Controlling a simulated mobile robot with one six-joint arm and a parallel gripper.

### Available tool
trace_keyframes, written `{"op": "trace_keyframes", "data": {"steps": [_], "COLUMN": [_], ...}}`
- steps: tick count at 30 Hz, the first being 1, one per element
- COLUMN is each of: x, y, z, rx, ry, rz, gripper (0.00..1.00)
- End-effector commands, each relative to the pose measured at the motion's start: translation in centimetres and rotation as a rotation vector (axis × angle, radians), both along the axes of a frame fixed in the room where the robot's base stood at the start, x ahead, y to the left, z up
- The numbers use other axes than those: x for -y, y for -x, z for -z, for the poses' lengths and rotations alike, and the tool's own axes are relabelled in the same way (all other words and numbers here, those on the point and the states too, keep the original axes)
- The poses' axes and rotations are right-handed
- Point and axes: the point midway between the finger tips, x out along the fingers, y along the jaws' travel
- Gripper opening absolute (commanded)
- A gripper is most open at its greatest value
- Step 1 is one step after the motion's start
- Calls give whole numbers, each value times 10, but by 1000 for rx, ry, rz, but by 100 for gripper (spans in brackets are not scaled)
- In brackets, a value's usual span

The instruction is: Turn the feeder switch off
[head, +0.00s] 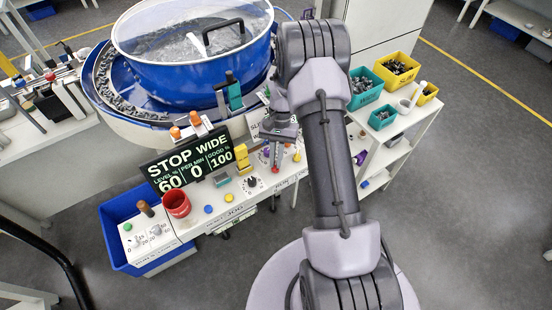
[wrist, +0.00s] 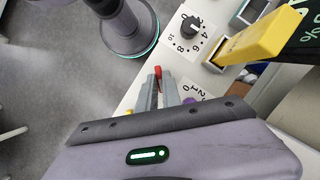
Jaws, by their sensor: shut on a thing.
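The control panel (head: 215,195) stands in front of the blue bowl feeder (head: 200,75). My gripper (head: 275,160) points down at the right part of this panel. In the wrist view, my gripper (wrist: 160,90) has its two grey fingers close together, shut on a small red-tipped lever (wrist: 158,72), which looks like the feeder switch. The fingers hide most of the lever, so I cannot tell which way it leans. The display (head: 190,160) reads STOP, WIDE, 60, 0 and 100.
A black dial (wrist: 190,25) and a yellow block (wrist: 262,38) are close to my fingers. A red cup (head: 176,204) and coloured buttons stand on the panel's left part. Bins of parts (head: 397,70) stand on the shelf at right.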

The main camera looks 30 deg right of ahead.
Motion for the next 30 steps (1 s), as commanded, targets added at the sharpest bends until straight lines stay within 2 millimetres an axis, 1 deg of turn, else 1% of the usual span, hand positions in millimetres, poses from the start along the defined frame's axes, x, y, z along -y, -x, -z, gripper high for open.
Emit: {"op": "trace_keyframes", "data": {"steps": [1, 4, 13, 17, 20, 27, 30], "x": [0, 0, 0, 3, 9, 29, 37], "y": [0, 0, 0, -4, -10, -33, -41], "z": [0, 0, -1, -12, -34, -108, -133], "rx": [2, 1, 1, 2, 3, 4, 4], "ry": [1, 0, 1, 1, 2, 1, 2], "rz": [-2, -1, 0, 1, 1, 1, 0], "gripper": [11, 31, 31, 31, 31, 31, 31]}}
